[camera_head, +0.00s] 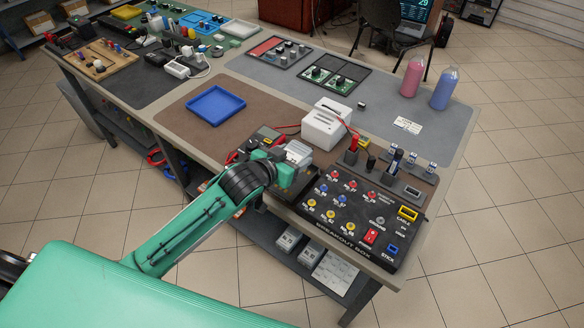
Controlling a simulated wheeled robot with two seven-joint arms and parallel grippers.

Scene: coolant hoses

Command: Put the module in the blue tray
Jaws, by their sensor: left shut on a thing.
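The blue tray (240,103) lies on the brown mat in the middle of the table and looks empty. My left gripper (292,166) is over the table's near side, right of and nearer than the tray. It is shut on a light grey block (299,151), which I take to be the module; my fingers hide part of it. I cannot tell whether the block still touches what is under it. My right gripper is not in view.
A white box (325,126) with a red lead stands just behind my gripper. A black breakout box (350,215) with coloured sockets is to the right. Pink (412,77) and blue (444,88) bottles stand at the far right. The mat around the tray is clear.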

